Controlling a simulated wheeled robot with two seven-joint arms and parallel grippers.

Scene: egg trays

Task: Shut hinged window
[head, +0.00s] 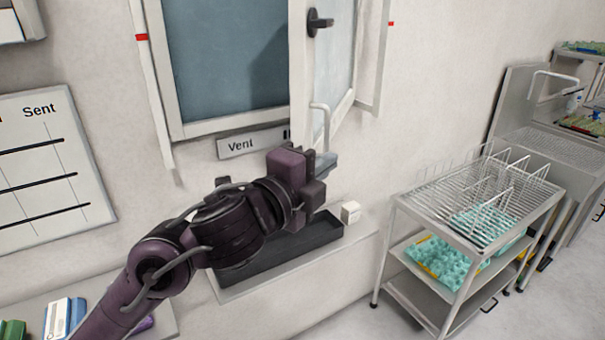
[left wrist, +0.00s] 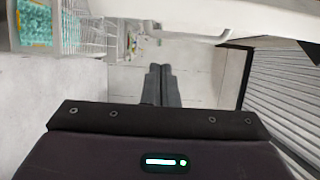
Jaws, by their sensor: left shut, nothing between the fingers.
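The hinged window sash (head: 299,75) stands open, swung out from the window frame (head: 190,129) at an angle. A black handle (head: 318,22) is on its upper part, and a curved white bar (head: 326,125) shows at its lower end. My left gripper (head: 328,163) is just below the sash's lower corner. Its fingers (left wrist: 163,78) are together and empty in the left wrist view. A white edge, likely the sash's, crosses the top of that view. Whether the gripper touches the sash cannot be told. My right gripper is not in view.
A dark tray (head: 290,243) lies on the sill below my left arm, with a small white box (head: 350,212) beside it. A "Vent" label (head: 240,145) is under the frame. A wire-rack trolley (head: 398,202) with teal egg trays stands right. Floor between is clear.

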